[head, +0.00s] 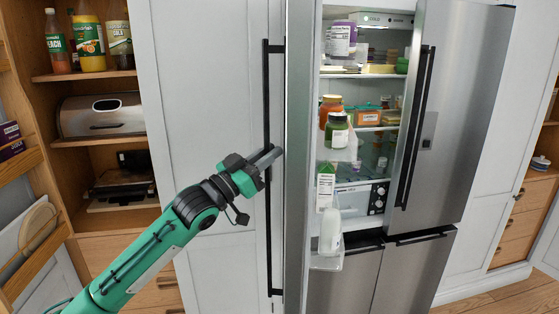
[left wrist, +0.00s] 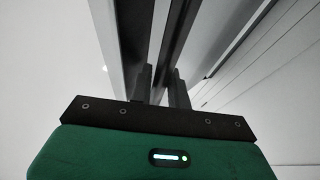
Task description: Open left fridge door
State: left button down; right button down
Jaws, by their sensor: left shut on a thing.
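The left fridge door (head: 299,150) stands open, swung out toward me, and shows nearly edge-on in the head view. Its long black vertical handle (head: 268,100) runs along its left side. My left gripper (head: 270,156) is shut on this handle at about mid-height. In the left wrist view its two fingers (left wrist: 161,86) reach up to the dark handle bar (left wrist: 133,35). The fridge inside is visible, with jars and cartons on the shelves. My right gripper is not in view.
The right fridge door (head: 455,110) is steel with its own black handle (head: 416,130) and looks shut. White cabinet panels (head: 205,80) stand behind the handle. Wooden shelves (head: 100,140) with bottles and a bread box (head: 101,116) are at the left.

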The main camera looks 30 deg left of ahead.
pick_arm(q)
jog(key=shift+s+a, duration=0.15)
jog(key=shift+a, duration=0.55)
jog(key=shift+s+a, duration=0.15)
jog(key=shift+a, duration=0.5)
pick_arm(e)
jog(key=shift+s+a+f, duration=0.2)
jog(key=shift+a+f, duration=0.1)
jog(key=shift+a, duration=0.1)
pick_arm(q)
jog(key=c, duration=1.4)
grip_release()
jog(key=shift+s, duration=0.1)
